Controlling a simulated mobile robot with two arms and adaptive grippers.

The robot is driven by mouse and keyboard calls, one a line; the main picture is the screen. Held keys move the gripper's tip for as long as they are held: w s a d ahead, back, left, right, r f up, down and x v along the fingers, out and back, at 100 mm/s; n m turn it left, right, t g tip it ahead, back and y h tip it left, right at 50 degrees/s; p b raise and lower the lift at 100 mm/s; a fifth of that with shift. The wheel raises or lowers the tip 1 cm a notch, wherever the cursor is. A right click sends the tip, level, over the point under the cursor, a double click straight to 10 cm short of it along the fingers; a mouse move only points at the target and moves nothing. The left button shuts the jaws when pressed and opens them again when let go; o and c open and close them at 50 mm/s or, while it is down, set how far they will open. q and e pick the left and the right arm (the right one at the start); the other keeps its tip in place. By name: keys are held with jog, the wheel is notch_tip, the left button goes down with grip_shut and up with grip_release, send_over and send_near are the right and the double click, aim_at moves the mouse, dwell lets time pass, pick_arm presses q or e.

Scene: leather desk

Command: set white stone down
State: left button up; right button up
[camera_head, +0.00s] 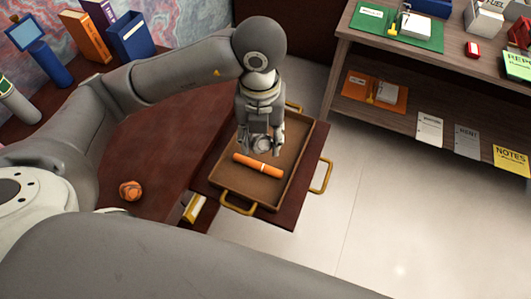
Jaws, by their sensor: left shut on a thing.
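My left gripper (262,146) points down over the brown tray (290,160) and is shut on a small pale grey-white thing, the white stone (262,142). The fingers partly hide the stone. I cannot tell whether the stone touches the tray floor or hangs just above it. An orange tube with a light band (250,161) lies in the tray, just in front of the gripper. The tray has yellow handles and stands on the dark red desk's right end. My right gripper is not in view.
An orange crumpled lump (130,190) lies on the desk's left part. Books (86,36) and a blue box (131,38) stand at the back left. A wooden shelf (425,70) with folders and notepads stands at right. The tray's near and right parts look free.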

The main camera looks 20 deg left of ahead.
pick_arm(q)
jog(key=n, duration=0.4)
jog(key=shift+d+f, duration=0.3)
jog(key=shift+f, duration=0.05)
jog(key=shift+w+f+n+b, duration=0.15)
jog(key=shift+n+b, duration=0.15)
jog(key=shift+n, duration=0.2)
jog(key=w+f, duration=0.3)
jog(key=w, duration=0.1)
jog(key=w+f, duration=0.3)
jog(key=w, duration=0.1)
jog(key=w+a+f, duration=0.1)
jog(key=w+f, duration=0.2)
jog(key=w, duration=0.2)
jog(key=shift+w+f, duration=0.2)
jog(key=shift+f, duration=0.05)
notch_tip(320, 180, down, 3)
jog(key=shift+w+a+f+p, duration=0.1)
jog(key=shift+p, duration=0.55)
jog(key=shift+f, duration=0.25)
jog(key=o, duration=1.1)
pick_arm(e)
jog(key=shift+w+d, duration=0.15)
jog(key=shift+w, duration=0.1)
